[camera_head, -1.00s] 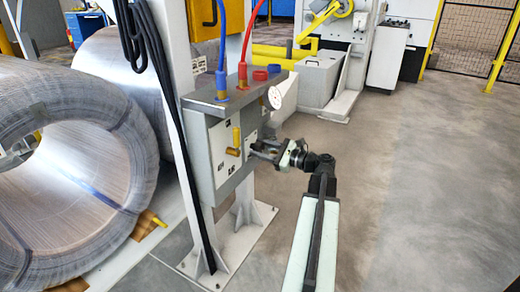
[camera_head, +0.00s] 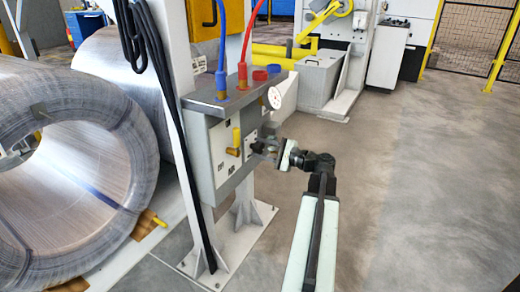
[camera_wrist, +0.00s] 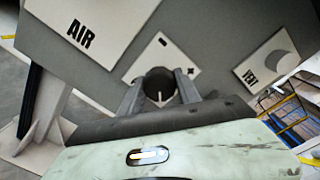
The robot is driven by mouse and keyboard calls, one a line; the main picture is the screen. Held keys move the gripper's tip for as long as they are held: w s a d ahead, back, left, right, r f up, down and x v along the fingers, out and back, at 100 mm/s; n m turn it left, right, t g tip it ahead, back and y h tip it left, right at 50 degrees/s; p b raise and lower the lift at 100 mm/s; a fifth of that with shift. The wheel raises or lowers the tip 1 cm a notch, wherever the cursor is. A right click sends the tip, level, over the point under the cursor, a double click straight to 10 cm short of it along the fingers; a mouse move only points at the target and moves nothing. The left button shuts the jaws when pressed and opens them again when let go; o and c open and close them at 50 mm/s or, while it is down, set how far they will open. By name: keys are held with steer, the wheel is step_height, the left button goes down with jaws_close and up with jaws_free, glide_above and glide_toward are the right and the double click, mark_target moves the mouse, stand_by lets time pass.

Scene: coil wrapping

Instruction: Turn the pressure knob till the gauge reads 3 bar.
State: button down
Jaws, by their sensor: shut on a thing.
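The pressure knob (camera_wrist: 160,84) is dark and round with a white pointer line, on a white plate marked minus and plus. In the wrist view my gripper (camera_wrist: 160,92) has one finger on each side of the knob and is shut on it. The head view shows my gripper (camera_head: 258,147) at the front of the grey panel box (camera_head: 217,160), hiding the knob there. The gauge (camera_head: 274,97) is a white disc at the box's upper right. Its reading is too small to tell.
A VENT knob (camera_wrist: 277,64) sits right of the pressure knob, and an AIR label (camera_wrist: 81,33) is at upper left. A yellow valve handle (camera_head: 236,140) sticks out left of my gripper. A large wire coil (camera_head: 75,180) stands at left. The floor at right is clear.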

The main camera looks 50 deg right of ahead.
steer(key=shift+f, duration=0.1)
steer(key=c, duration=0.9)
jaws_free()
steer(key=shift+o, duration=0.2)
steer(key=v, duration=0.8)
steer(key=shift+a, duration=0.1)
